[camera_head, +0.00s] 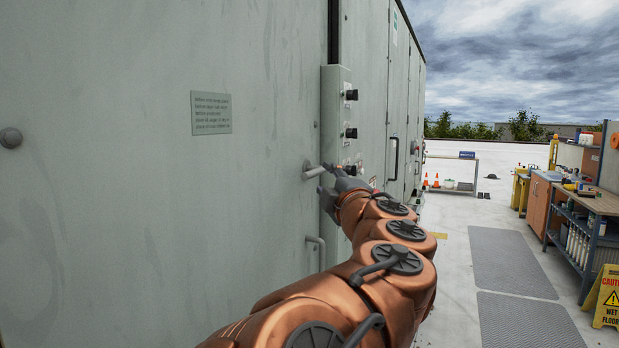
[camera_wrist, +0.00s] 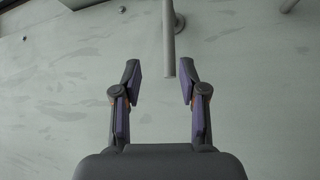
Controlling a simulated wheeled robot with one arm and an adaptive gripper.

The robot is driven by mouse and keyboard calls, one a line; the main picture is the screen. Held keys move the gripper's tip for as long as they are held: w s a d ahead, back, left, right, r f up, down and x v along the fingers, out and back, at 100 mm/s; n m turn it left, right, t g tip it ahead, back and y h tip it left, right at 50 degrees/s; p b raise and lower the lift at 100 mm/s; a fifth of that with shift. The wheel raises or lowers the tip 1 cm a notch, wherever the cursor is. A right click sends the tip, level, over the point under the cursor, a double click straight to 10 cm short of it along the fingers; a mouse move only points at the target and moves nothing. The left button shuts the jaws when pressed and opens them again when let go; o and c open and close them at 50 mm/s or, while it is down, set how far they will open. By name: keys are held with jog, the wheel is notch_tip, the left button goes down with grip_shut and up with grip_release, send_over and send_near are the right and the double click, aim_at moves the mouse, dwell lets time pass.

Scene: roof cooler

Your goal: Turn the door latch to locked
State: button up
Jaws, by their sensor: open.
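The door latch (camera_head: 313,173) is a short grey lever on a round pivot on the pale grey-green cabinet door (camera_head: 255,200). In the head view it lies nearly level. My gripper (camera_head: 325,180) is close to the lever's free end. In the wrist view the lever (camera_wrist: 169,45) comes in from the top, its tip between my two fingertips and nearer the right one. My gripper (camera_wrist: 160,75) is open, with a gap on both sides of the lever. Whether a finger touches it, I cannot tell.
A control box (camera_head: 338,105) with black knobs stands right beside the latch, close to my gripper. A grey pull handle (camera_head: 317,250) is below the latch. A workbench (camera_head: 590,200) and a yellow wet-floor sign (camera_head: 606,298) stand at the right. The floor mats (camera_head: 512,262) are clear.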

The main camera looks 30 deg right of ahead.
aim_at(313, 176)
jog(key=shift+w+a+f+n+y, duration=0.35)
jog(key=shift+w+f+n+y, duration=0.05)
jog(key=shift+w+n+y, duration=0.15)
jog(key=shift+p+x, duration=0.6)
jog(key=shift+x, duration=3)
jog(key=shift+d, duration=0.1)
jog(key=shift+c, duration=0.4)
grip_shut()
